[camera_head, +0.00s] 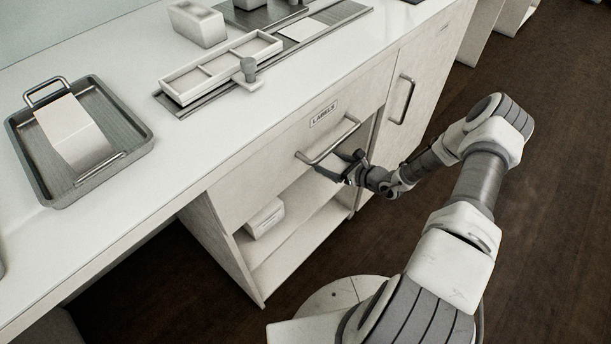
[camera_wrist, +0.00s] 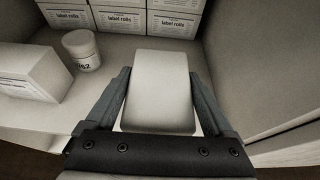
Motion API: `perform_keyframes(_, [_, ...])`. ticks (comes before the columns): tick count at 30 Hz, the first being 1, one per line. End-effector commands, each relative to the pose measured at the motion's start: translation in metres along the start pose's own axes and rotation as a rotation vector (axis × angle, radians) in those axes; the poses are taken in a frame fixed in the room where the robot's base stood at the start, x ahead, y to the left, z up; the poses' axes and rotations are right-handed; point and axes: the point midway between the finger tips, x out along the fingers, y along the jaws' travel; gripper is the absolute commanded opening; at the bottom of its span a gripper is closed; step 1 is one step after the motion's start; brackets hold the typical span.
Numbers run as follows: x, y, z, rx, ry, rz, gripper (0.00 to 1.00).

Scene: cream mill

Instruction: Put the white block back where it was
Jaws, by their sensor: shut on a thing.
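The white block (camera_wrist: 158,92) is a plain pale block with rounded edges, seen close up in the wrist view. My gripper (camera_wrist: 157,80) is shut on it, with one dark finger along each side. In the wrist view the block is in front of a pale shelf surface inside a cabinet; whether it touches the shelf I cannot tell. In the head view my gripper (camera_head: 345,170) is low at the cabinet front, by the handle of the drawer marked LABELS (camera_head: 323,113). The block cannot be made out there.
Label roll boxes (camera_wrist: 122,20) stand at the shelf's back, with a white jar (camera_wrist: 82,50) and a larger white box (camera_wrist: 30,75) at left. A side wall (camera_wrist: 262,60) closes the right. The drawer handle (camera_head: 328,142) juts out close to my gripper. A metal tray (camera_head: 135,135) sits on the counter.

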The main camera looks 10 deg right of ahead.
Motion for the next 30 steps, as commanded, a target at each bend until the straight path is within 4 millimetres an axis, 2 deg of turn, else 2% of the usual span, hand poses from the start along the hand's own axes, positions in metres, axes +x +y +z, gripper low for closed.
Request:
perform_keyframes(1, [0.017, 0.006, -0.006, 0.001, -0.002, 0.004, 0.25])
perform_keyframes(3, [0.035, 0.011, -0.01, 0.0, -0.001, 0.003, 0.25])
perform_keyframes(6, [0.058, 0.019, -0.014, -0.001, -0.002, 0.003, 0.25])
perform_keyframes(10, [0.08, 0.025, -0.016, -0.001, -0.002, 0.002, 0.25])
perform_keyframes(17, [0.092, 0.028, -0.022, 0.0, 0.0, 0.0, 0.25])
perform_keyframes(24, [0.105, 0.027, -0.053, 0.0, -0.001, -0.001, 0.25])
perform_keyframes(30, [0.105, 0.027, -0.052, -0.001, -0.001, -0.001, 0.25])
